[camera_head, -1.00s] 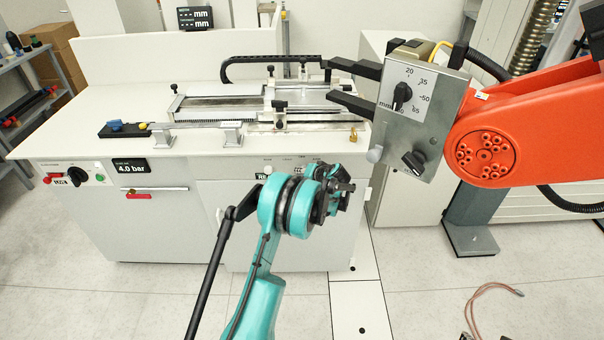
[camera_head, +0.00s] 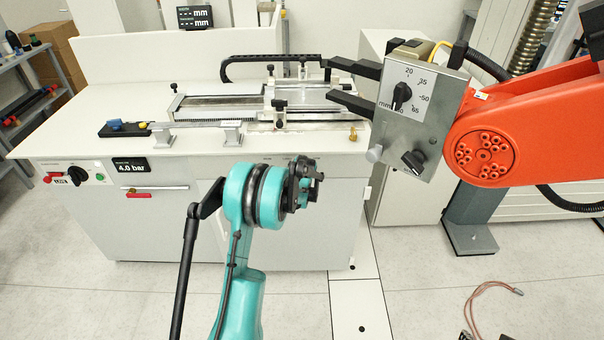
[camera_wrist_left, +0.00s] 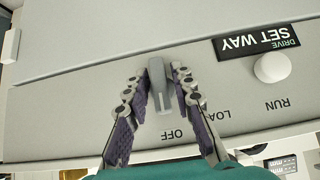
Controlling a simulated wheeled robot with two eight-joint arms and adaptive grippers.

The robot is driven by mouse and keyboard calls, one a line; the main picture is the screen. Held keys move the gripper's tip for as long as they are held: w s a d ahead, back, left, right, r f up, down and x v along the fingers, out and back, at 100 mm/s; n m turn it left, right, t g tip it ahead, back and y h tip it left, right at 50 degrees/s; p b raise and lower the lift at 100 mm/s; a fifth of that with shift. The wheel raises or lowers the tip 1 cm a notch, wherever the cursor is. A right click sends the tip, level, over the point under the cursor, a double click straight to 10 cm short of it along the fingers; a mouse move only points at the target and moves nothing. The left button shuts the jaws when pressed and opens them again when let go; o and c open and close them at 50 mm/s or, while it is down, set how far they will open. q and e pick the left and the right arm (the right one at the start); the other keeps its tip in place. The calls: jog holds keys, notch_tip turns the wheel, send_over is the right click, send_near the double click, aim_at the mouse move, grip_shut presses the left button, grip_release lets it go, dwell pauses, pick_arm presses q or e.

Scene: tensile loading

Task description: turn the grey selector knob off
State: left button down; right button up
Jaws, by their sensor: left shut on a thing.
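The grey selector knob (camera_wrist_left: 156,76) is on the light panel (camera_wrist_left: 90,65) in the left wrist view. The panel's lettering is upside down there, and the knob's narrow end points down toward the word OFF (camera_wrist_left: 172,134). My left gripper (camera_wrist_left: 161,76) has a finger on each side of the knob and is shut on it. In the head view my left gripper (camera_head: 309,182) is at the front of the white bench (camera_head: 150,225), and my teal arm hides the knob. My right gripper is not in view.
A white button (camera_wrist_left: 272,68) and a black SET WAY label (camera_wrist_left: 257,44) are beside the knob; LOAD and RUN are also printed. An orange arm (camera_head: 540,110) with a grey dial box (camera_head: 425,130) and black jaws extends over the bench's right side.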

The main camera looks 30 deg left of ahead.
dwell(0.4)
pick_arm(q)
jog(key=c, duration=1.5)
grip_release()
jog(key=shift+c, duration=0.2)
jog(key=v, duration=1.2)
jog(key=s+d+r+m+h, duration=0.25)
jog(key=s+d+r, duration=0.55)
jog(key=s+d, duration=0.45)
jog(key=s+d+f+m+h, duration=0.1)
jog(key=s+d+m, duration=0.1)
jog(key=s+d, duration=0.3)
jog(key=s+d+f+m+h, duration=0.1)
jog(key=s+d, duration=0.4)
jog(key=s, duration=0.9)
jog(key=shift+d+f+m, duration=0.35)
jog(key=shift+d+f, duration=0.05)
